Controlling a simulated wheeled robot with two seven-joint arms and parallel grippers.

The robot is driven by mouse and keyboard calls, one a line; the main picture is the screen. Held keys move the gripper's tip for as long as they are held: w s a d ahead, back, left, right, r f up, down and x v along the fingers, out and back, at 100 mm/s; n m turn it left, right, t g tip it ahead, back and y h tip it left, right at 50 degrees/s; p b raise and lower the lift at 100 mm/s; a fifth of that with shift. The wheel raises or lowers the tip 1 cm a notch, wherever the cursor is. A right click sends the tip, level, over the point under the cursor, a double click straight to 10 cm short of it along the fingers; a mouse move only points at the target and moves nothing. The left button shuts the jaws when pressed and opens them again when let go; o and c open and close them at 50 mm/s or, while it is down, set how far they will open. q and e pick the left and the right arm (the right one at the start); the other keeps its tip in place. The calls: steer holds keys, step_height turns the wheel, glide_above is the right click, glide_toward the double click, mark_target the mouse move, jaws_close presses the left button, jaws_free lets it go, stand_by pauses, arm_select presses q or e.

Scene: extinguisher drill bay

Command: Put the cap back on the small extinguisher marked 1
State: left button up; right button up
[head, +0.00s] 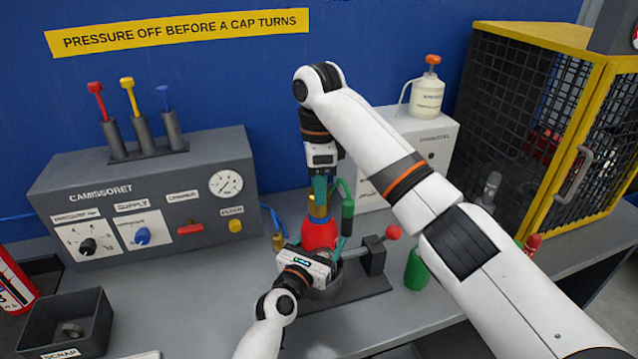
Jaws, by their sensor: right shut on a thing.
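The small red extinguisher (319,234) stands upright in a clamp fixture in the middle of the bench. Its number cannot be read here. My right gripper (320,190) points down above it, shut on a brass-coloured cap (318,209). The cap is in line with the extinguisher's top; whether it touches or is seated on the neck is hard to tell. My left gripper (316,250) is low at the extinguisher's front, a finger near each side. It hides the lower body, and whether it grips is unclear.
A green part (347,208) stands close right of the cap. The fixture's red-knobbed lever (392,233) sticks out to the right. A grey control panel (150,200) is at left, a scrap bin (64,325) at front left, a yellow-framed cage (545,130) at right. A green cylinder (415,272) stands near my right arm.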

steer(key=m, duration=0.4)
steer(key=shift+w+d+m, duration=0.1)
steer(key=shift+w+m, duration=0.05)
steer(key=shift+m, duration=0.15)
steer(key=m, duration=0.4)
steer(key=shift+m, duration=0.4)
steer(key=o, duration=1.1)
steer(key=shift+r, duration=2.25)
steer(key=shift+c, duration=0.4)
